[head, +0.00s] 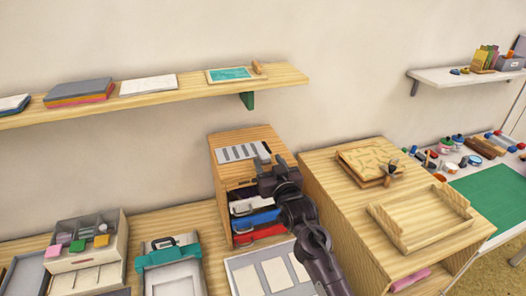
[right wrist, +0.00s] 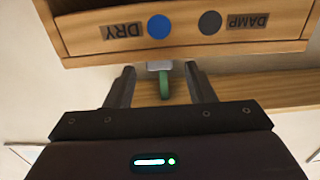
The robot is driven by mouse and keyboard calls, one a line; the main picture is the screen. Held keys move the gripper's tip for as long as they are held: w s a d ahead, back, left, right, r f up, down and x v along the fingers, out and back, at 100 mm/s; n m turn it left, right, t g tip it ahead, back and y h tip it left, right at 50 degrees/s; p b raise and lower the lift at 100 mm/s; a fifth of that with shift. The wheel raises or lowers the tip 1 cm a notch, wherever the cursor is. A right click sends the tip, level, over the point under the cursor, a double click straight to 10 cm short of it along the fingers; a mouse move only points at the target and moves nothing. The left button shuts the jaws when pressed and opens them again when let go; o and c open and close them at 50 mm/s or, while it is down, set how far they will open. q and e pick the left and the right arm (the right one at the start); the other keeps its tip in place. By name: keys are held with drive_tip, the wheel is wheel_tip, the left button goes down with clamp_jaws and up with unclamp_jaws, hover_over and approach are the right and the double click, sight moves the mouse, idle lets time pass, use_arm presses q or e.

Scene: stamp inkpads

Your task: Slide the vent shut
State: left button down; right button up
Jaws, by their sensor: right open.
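The vent (head: 243,151) is a light grey plate with several darker slots, on top of the wooden cabinet (head: 220,175). In the right wrist view, the cabinet (right wrist: 180,48) appears upside down, with a blue dot by DRY and a grey dot by DAMP. A small grey tab (right wrist: 160,66) sticks out from its edge, in line with the gap between my fingers. My right gripper (head: 272,168) is open at the front right of the vent; in the right wrist view its fingers (right wrist: 161,78) flank the tab, and contact cannot be told. My left gripper is not in view.
Below the vent the cabinet has grey, blue (head: 256,219) and red drawers. A wall shelf (head: 160,95) with a green bracket (head: 247,101) runs behind and above. A wooden box (head: 330,180) stands close on the right. A teal-clipped case (head: 168,252) lies at the left.

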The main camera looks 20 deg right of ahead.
sight(266, 159)
drive_tip(key=w, duration=0.3)
drive_tip(key=shift+p, duration=0.35)
drive_tip(key=shift+w+f, duration=0.1)
drive_tip(key=shift+w, duration=0.8)
drive_tip(key=c, duration=0.4)
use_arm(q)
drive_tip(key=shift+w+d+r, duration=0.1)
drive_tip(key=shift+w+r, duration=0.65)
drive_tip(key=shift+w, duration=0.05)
use_arm(e)
clamp_jaws()
